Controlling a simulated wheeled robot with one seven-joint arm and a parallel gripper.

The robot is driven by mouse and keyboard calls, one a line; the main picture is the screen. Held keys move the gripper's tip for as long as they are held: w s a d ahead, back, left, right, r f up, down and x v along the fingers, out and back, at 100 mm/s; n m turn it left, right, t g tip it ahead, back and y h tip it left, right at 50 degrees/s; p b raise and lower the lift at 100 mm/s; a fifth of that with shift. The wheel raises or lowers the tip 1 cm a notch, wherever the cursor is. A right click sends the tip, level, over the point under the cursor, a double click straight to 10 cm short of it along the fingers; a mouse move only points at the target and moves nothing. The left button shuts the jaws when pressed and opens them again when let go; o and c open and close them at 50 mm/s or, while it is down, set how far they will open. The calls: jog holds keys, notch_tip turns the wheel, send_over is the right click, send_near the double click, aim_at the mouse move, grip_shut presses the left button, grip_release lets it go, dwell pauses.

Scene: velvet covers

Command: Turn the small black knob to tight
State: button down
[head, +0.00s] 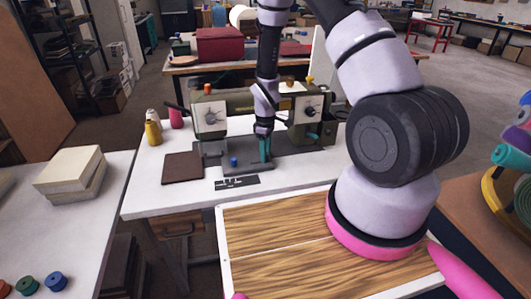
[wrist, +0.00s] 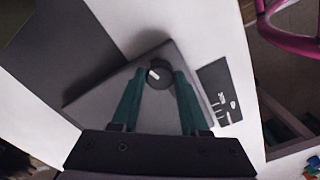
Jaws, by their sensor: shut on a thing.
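The small black knob (wrist: 159,75) sits on a grey block (wrist: 101,98) in the wrist view. It has a short white mark on its face, left of centre. My gripper (wrist: 160,76) comes from above with its two green fingers on either side of the knob, shut on it. In the head view my gripper (head: 265,149) is over the low grey bed (head: 247,168) of a sewing machine, and the knob is hidden there. A black label (wrist: 217,88) with white marks lies beside the block; its marks are too small to read. It also shows in the head view (head: 237,183).
The sewing machine (head: 240,108) stands just behind my gripper on a white table (head: 153,195). A small blue piece (head: 234,161) is left of my fingers. The table's front left is clear.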

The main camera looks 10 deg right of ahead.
jog(key=m, duration=0.6)
jog(key=shift+m, duration=0.4)
jog(key=m, duration=0.3)
jog(key=shift+m, duration=2)
jog(key=shift+c, duration=2.1)
grip_release()
notch_tip(320, 180, up, 11)
